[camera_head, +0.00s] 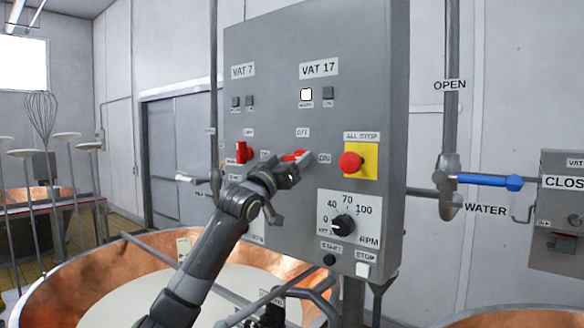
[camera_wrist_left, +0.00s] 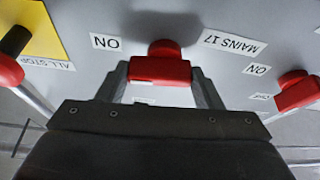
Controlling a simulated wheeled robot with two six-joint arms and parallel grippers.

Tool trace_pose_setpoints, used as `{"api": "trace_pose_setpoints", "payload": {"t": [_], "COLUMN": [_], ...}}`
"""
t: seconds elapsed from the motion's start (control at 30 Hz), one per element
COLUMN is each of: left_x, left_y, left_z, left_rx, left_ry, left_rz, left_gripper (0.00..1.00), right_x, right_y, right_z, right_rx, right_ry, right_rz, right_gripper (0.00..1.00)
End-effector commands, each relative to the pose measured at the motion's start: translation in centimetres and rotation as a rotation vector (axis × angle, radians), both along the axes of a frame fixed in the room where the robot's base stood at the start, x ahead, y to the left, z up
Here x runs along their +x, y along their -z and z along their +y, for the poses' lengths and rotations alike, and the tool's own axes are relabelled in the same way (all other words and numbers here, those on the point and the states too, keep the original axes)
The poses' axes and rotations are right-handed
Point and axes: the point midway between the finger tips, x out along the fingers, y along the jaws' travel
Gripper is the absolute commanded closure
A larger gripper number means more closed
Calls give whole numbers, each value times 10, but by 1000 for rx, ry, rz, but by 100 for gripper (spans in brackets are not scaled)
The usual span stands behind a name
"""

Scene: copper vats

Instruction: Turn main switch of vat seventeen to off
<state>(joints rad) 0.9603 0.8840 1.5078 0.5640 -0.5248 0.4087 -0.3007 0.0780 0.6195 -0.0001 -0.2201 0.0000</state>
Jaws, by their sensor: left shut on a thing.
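The red main switch of vat seventeen (camera_head: 293,155) is on the grey panel under the "VAT 17" label (camera_head: 319,68). "OFF" is printed above it and "ON" to its right. Its handle lies roughly sideways, in line with "ON", though my gripper partly covers it in the head view. My left gripper (camera_head: 287,172) reaches the panel from the lower left. In the left wrist view, its two fingers (camera_wrist_left: 163,85) are shut on both sides of the red handle (camera_wrist_left: 160,69), near the "MAINS 17" label (camera_wrist_left: 228,42). My right gripper is not in view.
The vat seven red switch (camera_head: 243,152) is left of my gripper. The all-stop button (camera_head: 350,162) on yellow is to the right, above the RPM knob (camera_head: 343,223). A white lamp (camera_head: 306,94) shows under "VAT 17". A copper vat (camera_head: 50,290) is below; a blue-handled water valve (camera_head: 487,181) is right.

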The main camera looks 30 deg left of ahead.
Motion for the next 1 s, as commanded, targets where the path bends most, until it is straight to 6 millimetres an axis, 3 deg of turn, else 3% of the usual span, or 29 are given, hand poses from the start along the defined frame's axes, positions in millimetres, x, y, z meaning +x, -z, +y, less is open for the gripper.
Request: {"api": "trace_pose_setpoints", "payload": {"t": [0.03,0.4,1.0], "left_x": [0,-1,0], "left_y": [5,3,-3], "left_z": [-1,-2,-2], "left_rx": [-31,-366,-937], "left_ry": [1,2,2], "left_rz": [-1,24,72], "left_gripper": [63,63,63], "right_x": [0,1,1], "right_y": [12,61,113], "right_z": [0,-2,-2], "right_rx": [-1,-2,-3], "right_ry": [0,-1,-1], "right_rz": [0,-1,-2], "right_gripper": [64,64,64]}}
